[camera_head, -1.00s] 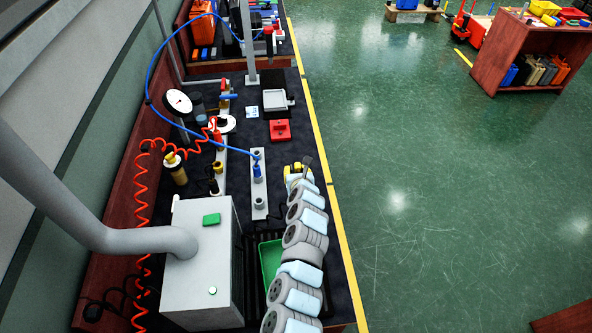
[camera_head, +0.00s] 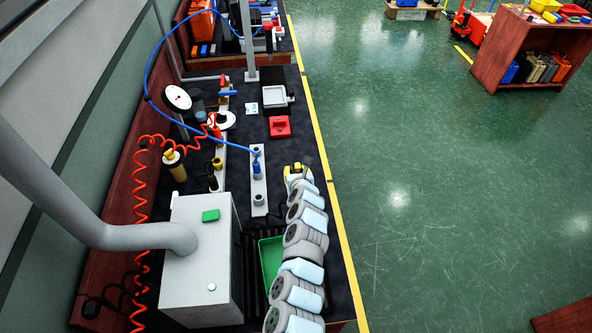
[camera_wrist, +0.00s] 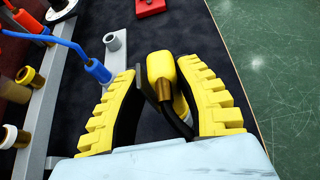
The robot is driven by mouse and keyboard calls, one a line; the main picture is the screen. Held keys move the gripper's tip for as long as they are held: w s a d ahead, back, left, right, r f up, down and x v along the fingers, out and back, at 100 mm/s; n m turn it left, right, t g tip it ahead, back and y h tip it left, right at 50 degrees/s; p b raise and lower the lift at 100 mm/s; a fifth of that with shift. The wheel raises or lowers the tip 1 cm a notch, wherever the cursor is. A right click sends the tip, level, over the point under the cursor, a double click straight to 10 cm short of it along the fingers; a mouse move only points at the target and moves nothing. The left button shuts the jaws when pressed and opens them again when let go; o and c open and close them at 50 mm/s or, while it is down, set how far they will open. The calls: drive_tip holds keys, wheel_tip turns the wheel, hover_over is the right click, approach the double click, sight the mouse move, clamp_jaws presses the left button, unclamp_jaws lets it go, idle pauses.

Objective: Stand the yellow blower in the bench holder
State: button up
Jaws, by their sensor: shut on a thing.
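The yellow blower (camera_wrist: 161,68) is between the yellow-padded fingers of my gripper (camera_wrist: 172,92) in the wrist view. The fingers are shut on it. A brass-coloured part and a black hose run from it toward the palm. In the head view, my gripper (camera_head: 297,170) is over the bench, right of the grey bench holder (camera_head: 260,184); the blower cannot be made out there. The holder is a bar with round sockets. A blue blower (camera_head: 257,171) stands in its middle, also seen in the wrist view (camera_wrist: 97,71). An empty grey socket (camera_wrist: 115,42) is beyond it.
A red block (camera_head: 279,127) and grey tray (camera_head: 276,99) lie farther along the bench. A grey box (camera_head: 200,270) and green bin (camera_head: 270,262) are nearer. Coiled orange hose and a blue hose (camera_head: 195,127) hang at left.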

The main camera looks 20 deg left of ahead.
drive_tip(key=shift+f+b, duration=0.4)
drive_tip(key=shift+f, duration=0.55)
drive_tip(key=o, duration=0.9)
drive_tip(key=shift+s+d+r, duration=0.2)
drive_tip(key=shift+s+r, duration=0.15)
drive_tip(key=shift+s, duration=0.15)
drive_tip(key=shift+v, duration=5.35)
drive_tip(key=shift+d, duration=0.15)
